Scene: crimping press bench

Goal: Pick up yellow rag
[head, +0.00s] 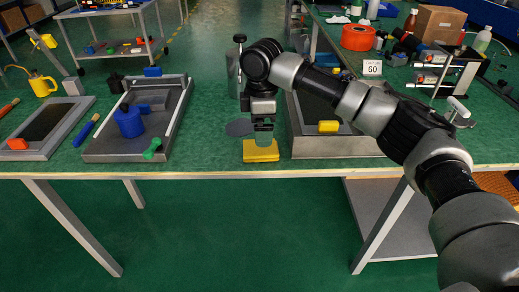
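The yellow rag (261,153) looks like a flat folded block and lies at the front edge of the green bench, left of the grey box. My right gripper (264,142) comes in from the right and points down just above the rag's back part. Its fingers partly cover the rag. I cannot tell whether they touch it, or whether they are open or shut. My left gripper is not in view.
A grey metal box (335,148) with a small yellow block (328,127) stands close on the right. A grey tray (108,148) with a blue part (129,122) is on the left. A grey cylinder (234,75) stands behind. Bench left of the rag is clear.

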